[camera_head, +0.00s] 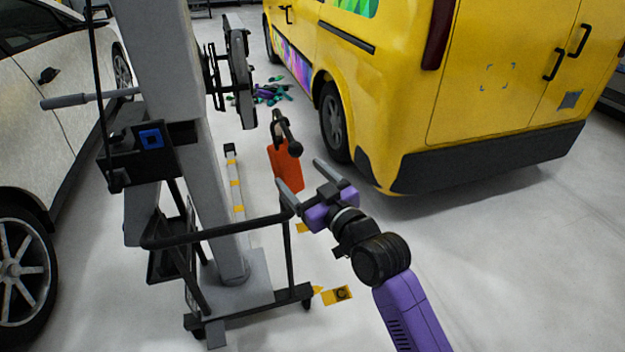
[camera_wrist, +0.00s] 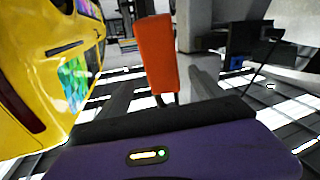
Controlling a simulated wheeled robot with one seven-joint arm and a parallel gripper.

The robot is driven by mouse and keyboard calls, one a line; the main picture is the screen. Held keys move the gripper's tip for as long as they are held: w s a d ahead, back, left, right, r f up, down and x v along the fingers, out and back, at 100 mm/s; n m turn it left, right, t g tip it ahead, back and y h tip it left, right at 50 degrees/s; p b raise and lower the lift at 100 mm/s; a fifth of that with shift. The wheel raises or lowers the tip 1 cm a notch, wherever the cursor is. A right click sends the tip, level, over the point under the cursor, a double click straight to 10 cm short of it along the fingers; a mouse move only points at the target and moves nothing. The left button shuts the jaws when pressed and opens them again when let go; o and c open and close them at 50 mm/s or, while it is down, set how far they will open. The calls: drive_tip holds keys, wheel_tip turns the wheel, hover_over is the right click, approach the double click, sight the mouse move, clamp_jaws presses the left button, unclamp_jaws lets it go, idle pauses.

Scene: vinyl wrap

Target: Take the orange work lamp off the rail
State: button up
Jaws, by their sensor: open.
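The orange work lamp (camera_head: 286,167) hangs as a flat orange panel beneath a short black bar with a rounded end (camera_head: 285,130), seemingly the rail. How it hooks on is hard to make out. My gripper (camera_head: 299,173) is open and empty, its two grey fingers pointing toward the lamp from the lower right. In the wrist view, the lamp (camera_wrist: 157,52) stands upright, slightly tilted, between the two fingers (camera_wrist: 162,75), a little nearer the left one. Two dark prongs show at its lower end there. Contact between fingers and lamp cannot be told.
A black-railed cart (camera_head: 215,233) stands left of my gripper, close to a grey column (camera_head: 172,75). A yellow van (camera_head: 395,70) is at the right and a white car (camera_head: 50,110) at the left. Small coloured items (camera_head: 268,93) lie on the floor behind. Floor at lower right is clear.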

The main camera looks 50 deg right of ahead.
sight(277, 157)
drive_tip(key=shift+p+x, duration=0.4)
drive_tip(key=shift+x, duration=3.4)
drive_tip(key=shift+c, duration=0.5)
clamp_jaws()
drive_tip(key=shift+a+r+p, duration=0.1)
drive_tip(key=shift+r+p, duration=0.9)
drive_tip(key=shift+r, duration=0.35)
drive_tip(key=shift+a, duration=0.1)
drive_tip(key=shift+w+a+r+p, duration=0.2)
drive_tip(key=shift+w+a+p, duration=0.1)
drive_tip(key=shift+a+p, duration=0.3)
drive_tip(key=shift+w+a+r+p, duration=0.15)
drive_tip(key=shift+w+a+p, duration=0.15)
drive_tip(key=shift+a+p, duration=0.3)
drive_tip(key=w+a+b, duration=0.2)
drive_tip(key=a, duration=0.6)
drive_tip(key=shift+w+a+f+b, duration=0.3)
drive_tip(key=shift+w+f+b, duration=0.05)
drive_tip(key=shift+f+b, duration=0.1)
